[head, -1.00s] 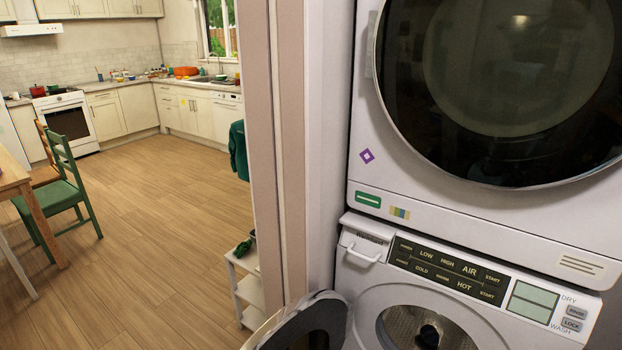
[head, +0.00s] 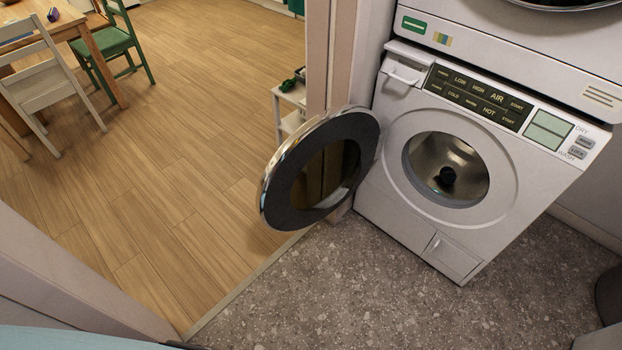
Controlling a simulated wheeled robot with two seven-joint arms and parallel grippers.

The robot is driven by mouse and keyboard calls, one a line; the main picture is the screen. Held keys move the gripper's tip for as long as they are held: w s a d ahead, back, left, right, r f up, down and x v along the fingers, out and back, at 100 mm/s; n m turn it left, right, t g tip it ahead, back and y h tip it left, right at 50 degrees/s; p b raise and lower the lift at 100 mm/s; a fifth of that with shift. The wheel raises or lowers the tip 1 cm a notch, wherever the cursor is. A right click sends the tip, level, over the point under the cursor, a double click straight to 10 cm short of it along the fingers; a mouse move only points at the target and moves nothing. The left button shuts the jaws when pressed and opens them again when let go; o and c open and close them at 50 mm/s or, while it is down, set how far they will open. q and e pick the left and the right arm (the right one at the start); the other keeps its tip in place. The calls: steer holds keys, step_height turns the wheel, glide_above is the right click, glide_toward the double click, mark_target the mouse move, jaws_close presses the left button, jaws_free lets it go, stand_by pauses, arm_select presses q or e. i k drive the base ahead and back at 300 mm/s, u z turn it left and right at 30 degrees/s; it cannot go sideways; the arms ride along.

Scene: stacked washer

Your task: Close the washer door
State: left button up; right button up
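The washer (head: 398,210) is the lower white machine of the stack, right of centre in the head view. Its round door (head: 280,195), with a chrome rim and dark glass, stands wide open and swung out to the left. The round drum opening (head: 446,168) is exposed, and a small dark object (head: 444,178) lies inside it. Neither of my grippers shows in this view, and nothing touches the door.
The dryer (head: 480,40) sits on top of the washer. A doorway post (head: 330,55) and a small white shelf (head: 289,110) stand behind the door. Speckled floor (head: 370,295) in front is clear. A dark round object (head: 610,295) is at the right edge.

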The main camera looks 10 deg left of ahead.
mark_target(321, 165)
steer(key=u, duration=0.65)
steer(key=i, duration=1.65)
steer(key=z, duration=0.5)
